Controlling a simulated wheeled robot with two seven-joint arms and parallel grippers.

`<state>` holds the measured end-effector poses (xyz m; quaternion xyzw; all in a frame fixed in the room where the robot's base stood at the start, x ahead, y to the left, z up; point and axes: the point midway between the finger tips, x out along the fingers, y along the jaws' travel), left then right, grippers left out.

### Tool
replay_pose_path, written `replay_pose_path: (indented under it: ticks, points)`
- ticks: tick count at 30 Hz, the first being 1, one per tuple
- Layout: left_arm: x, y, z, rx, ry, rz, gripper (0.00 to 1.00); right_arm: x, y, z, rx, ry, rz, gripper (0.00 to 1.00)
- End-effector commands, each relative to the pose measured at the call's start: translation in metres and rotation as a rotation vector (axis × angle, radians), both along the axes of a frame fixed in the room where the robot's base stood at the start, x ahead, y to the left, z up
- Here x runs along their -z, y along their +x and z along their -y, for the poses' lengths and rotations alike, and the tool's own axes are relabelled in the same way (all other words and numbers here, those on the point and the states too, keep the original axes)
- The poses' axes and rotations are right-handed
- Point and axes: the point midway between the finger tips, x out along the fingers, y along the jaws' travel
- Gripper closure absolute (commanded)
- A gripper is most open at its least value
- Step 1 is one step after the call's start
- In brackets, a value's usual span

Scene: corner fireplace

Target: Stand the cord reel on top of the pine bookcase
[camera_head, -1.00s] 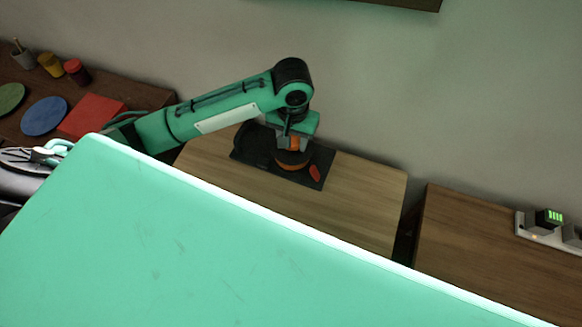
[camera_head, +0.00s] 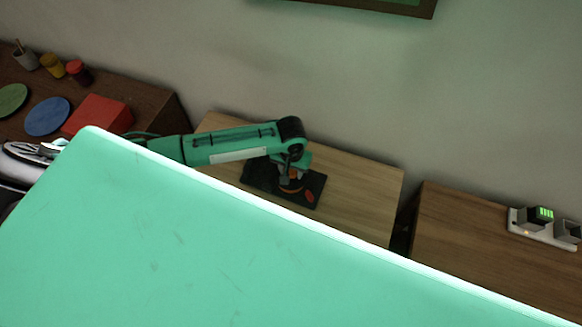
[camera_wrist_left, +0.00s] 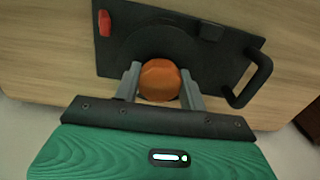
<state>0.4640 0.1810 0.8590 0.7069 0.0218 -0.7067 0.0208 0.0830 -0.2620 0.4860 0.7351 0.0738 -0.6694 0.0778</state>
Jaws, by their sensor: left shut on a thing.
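The cord reel (camera_head: 310,192) is a dark flat body with an orange round hub and a red oval patch, over the light wooden top of what looks like the pine bookcase (camera_head: 365,190). In the left wrist view the reel (camera_wrist_left: 160,35) shows a black loop handle at right, with pale wood (camera_wrist_left: 40,50) behind it. My left gripper (camera_head: 291,180) points down over the reel; its two grey fingers (camera_wrist_left: 160,72) are shut on the orange hub. I cannot tell whether the reel touches the wood. My right gripper is not in view.
A darker wooden top (camera_head: 470,240) stands at right past a narrow gap, bearing a white strip with dark blocks (camera_head: 540,225). At left, a dark table holds a red box (camera_head: 97,115), a blue disc (camera_head: 47,116) and jars. The wall is close behind.

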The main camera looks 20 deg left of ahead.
Motion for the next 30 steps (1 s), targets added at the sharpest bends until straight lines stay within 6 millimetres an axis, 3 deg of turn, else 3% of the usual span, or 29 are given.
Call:
replay_pose_path:
  ticks: [9, 10, 13, 23, 30]
  points:
    - [0.002, 0.001, 0.0, 0.0, -0.001, 0.002, 1.0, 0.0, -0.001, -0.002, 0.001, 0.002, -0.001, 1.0]
    - [0.002, 0.0, 0.0, 0.0, -0.001, 0.001, 0.55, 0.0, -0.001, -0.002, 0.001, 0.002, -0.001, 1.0]
    - [0.002, 0.0, 0.0, 0.0, -0.001, 0.001, 0.36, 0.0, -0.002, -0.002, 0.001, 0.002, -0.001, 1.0]
    - [-0.001, 0.001, 0.0, 0.0, -0.001, 0.002, 0.36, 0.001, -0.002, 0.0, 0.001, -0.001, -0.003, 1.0]
    - [-0.035, 0.002, 0.0, 0.001, -0.003, 0.006, 0.36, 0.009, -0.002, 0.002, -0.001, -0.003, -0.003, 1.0]
